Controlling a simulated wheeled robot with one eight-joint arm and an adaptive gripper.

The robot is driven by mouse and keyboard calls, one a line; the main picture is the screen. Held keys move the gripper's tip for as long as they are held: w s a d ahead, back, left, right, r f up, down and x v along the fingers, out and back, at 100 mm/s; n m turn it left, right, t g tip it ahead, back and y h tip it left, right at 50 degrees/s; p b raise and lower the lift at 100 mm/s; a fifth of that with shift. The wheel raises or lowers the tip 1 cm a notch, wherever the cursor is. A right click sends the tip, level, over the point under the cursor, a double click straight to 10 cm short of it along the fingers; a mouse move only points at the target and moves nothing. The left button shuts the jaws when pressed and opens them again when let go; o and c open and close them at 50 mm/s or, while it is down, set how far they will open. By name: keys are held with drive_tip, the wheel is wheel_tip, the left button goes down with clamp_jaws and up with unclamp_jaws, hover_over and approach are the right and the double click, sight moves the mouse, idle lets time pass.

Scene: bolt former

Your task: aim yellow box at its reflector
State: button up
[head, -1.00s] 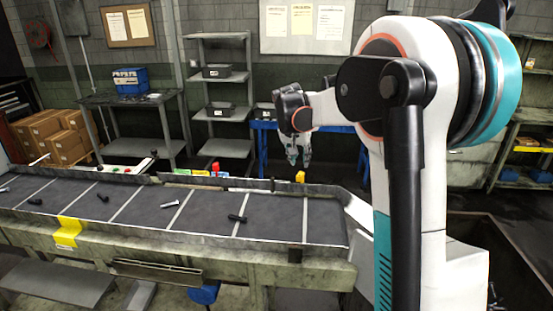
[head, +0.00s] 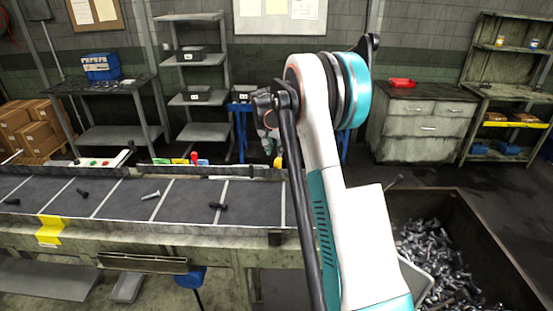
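A small yellow box (head: 278,162) sits at the far rail of the conveyor, near its right end. My gripper (head: 272,146) is close above and beside it, partly hidden by my own arm. I cannot tell whether its fingers touch the box or how far apart they are. I cannot clearly make out the reflector; a small dark block (head: 275,238) stands on the near rail, roughly across the belt from the yellow box.
The conveyor belt (head: 120,198) carries several scattered bolts. A bin of bolts (head: 435,250) is at the lower right. Red, green and yellow things line the far rail. Shelves and a drawer cabinet (head: 420,125) stand behind.

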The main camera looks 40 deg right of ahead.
sight(278, 159)
drive_tip(key=x, duration=0.6)
drive_tip(key=shift+d+f, duration=0.2)
drive_tip(key=shift+f, duration=0.05)
clamp_jaws()
